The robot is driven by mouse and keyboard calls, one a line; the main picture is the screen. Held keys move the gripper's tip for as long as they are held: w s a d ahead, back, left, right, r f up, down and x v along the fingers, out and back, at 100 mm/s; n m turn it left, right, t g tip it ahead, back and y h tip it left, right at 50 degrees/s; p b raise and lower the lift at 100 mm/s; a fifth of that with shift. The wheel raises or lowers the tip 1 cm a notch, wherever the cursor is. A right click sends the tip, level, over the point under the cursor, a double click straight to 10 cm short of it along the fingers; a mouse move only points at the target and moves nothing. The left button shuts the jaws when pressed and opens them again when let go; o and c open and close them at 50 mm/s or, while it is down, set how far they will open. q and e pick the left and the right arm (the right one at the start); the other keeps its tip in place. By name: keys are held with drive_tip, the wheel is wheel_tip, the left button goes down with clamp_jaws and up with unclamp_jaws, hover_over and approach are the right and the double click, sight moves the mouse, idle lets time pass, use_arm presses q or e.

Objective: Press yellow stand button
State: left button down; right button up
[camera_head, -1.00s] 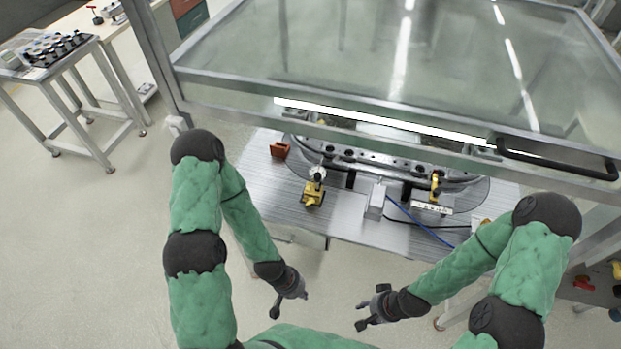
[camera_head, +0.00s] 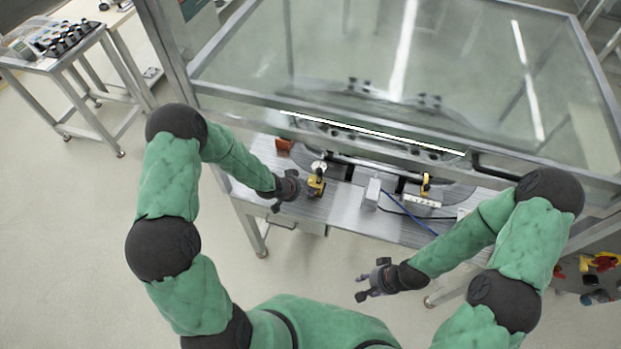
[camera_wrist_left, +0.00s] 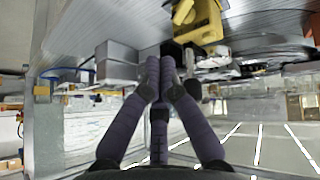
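The yellow stand (camera_head: 317,184) is on the near edge of the grey metal table, with a round light-coloured part on top. It also shows at the top of the left wrist view (camera_wrist_left: 203,22), where its button is not clearly seen. My left gripper (camera_head: 276,205) is just left of the stand in the head view. In the left wrist view its fingertips (camera_wrist_left: 160,68) are together with nothing between them, a little apart from the yellow stand in the picture. My right gripper (camera_head: 360,286) is in front of the table, its fingers apart and empty.
A glass hood (camera_head: 400,60) with a metal frame hangs over the back of the table. A white box (camera_head: 372,194) and a blue cable (camera_head: 410,214) are right of the stand. A smaller yellow part (camera_head: 425,184) is farther right. A reddish block (camera_head: 284,145) is behind left.

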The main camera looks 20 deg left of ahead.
sight(310, 181)
use_arm(q)
drive_tip(key=w+a+r+m+t, duration=0.2)
drive_tip(key=w+r+m, duration=0.1)
drive_tip(key=w+r, duration=0.3)
drive_tip(key=shift+w+a+r, duration=0.25)
drive_tip(key=shift+w+r, duration=0.15)
drive_tip(key=shift+w, duration=0.4)
wheel_tip(310, 181, down, 8)
drive_tip(key=b, duration=0.7)
drive_tip(key=shift+f+b, duration=0.4)
drive_tip(key=shift+f, duration=0.05)
drive_tip(key=shift+f, duration=0.1)
idle(0.4)
drive_tip(key=shift+f+b, duration=0.3)
drive_tip(key=shift+f, duration=0.35)
idle(0.7)
idle(0.3)
drive_tip(key=shift+r+p, duration=0.5)
drive_tip(key=shift+r, duration=0.3)
